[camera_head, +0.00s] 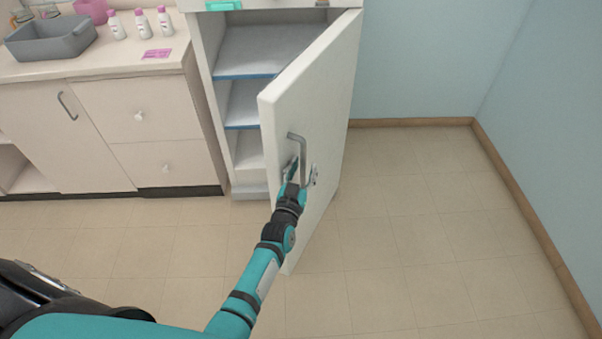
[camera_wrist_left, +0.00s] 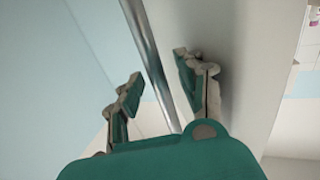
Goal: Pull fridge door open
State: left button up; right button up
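The white fridge door (camera_head: 318,110) stands open, swung out toward me, with the shelves inside the fridge (camera_head: 240,104) showing to its left. A grey metal bar handle (camera_head: 297,137) is on the door's face. My left gripper (camera_head: 301,172) is at the handle's lower part. In the left wrist view the handle (camera_wrist_left: 150,60) runs between the two spread fingers of my left gripper (camera_wrist_left: 158,92), with visible gaps on both sides. The gripper is open around the bar, not clamped on it. My right gripper is out of view.
A counter (camera_head: 95,62) with drawers and a cupboard stands left of the fridge, bearing a grey tray (camera_head: 52,46), several small bottles (camera_head: 141,23) and a pink card (camera_head: 157,54). The tiled floor (camera_head: 420,240) is clear right of the door, up to the blue wall (camera_head: 430,60).

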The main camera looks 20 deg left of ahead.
pick_arm(q)
jog(key=s, duration=1.2)
jog(key=shift+d, duration=0.45)
jog(key=shift+c, duration=0.2)
jog(key=shift+a+f, duration=0.1)
jog(key=shift+f, duration=0.15)
jog(key=shift+c, duration=1.1)
jog(key=a+f+n+b, duration=0.2)
jog(key=s+a+f+n+b, duration=0.1)
jog(key=a+n+b, duration=0.1)
jog(key=n, duration=0.1)
jog(key=a+f+n+y+b, duration=0.1)
jog(key=f+n+b, duration=0.1)
jog(key=n, duration=0.1)
jog(key=shift+s+a+f, duration=0.25)
jog(key=shift+a+f, duration=0.1)
jog(key=shift+a, duration=0.05)
grip_shut()
jog(key=s+a+f+n+y+b, duration=0.2)
jog(key=a+f+n+b, duration=0.3)
jog(key=a+n, duration=0.45)
jog(key=w+d+n+p, duration=0.1)
jog(key=w+d+n, duration=0.1)
jog(key=w, duration=0.7)
jog(key=shift+w+d, duration=0.25)
jog(key=shift+d, duration=0.25)
